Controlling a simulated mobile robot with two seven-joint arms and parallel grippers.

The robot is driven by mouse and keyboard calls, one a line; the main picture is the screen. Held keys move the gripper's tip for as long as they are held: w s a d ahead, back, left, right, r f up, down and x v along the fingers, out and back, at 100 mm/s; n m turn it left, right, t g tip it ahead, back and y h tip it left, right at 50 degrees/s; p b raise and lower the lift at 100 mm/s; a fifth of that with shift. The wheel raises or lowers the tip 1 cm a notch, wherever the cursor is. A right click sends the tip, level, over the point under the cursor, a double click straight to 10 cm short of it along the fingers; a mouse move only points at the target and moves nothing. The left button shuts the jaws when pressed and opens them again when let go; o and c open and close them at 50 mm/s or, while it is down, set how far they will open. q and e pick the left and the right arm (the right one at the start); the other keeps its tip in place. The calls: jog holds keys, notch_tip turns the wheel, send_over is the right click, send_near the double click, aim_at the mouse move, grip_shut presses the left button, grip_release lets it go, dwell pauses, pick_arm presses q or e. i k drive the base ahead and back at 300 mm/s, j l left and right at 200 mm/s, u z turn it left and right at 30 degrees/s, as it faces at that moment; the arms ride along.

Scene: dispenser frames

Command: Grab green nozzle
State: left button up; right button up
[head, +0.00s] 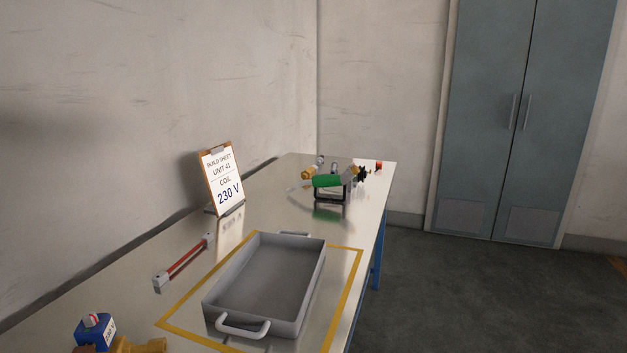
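A green cylindrical piece (326,181), which looks like the green nozzle, lies roughly level on a small black stand (331,197) near the far end of the table. A pale, thin tip seems to stick out at its left end. A grey part with a brass fitting (357,170) and a black star-shaped knob (364,174) sits at its right end. I cannot tell whether these are joined to it. Neither of my grippers shows in the head view.
A grey empty tray (212,307) stands inside a yellow outline on the metal table (258,204). A build sheet stand (222,180) reading 230 V, a red bar with grey ends (186,260), and a blue labelled block (94,333) by brass parts (140,345) are nearer. The wall borders the left.

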aim_at(323, 182)
jog(key=i+l+u, duration=0.1)
jog(key=i, duration=0.4)
jog(key=i+l, duration=0.1)
jog(key=i, duration=0.4)
jog(key=i+l+u, duration=0.15)
jog(key=i, duration=0.35)
jog(key=i+l, duration=0.15)
jog(key=i, duration=0.3)
jog(key=i+l+u, duration=0.15)
jog(key=i, duration=0.35)
jog(key=i+l+u, duration=0.1)
jog(key=i+l, duration=0.15)
jog(key=i, duration=0.25)
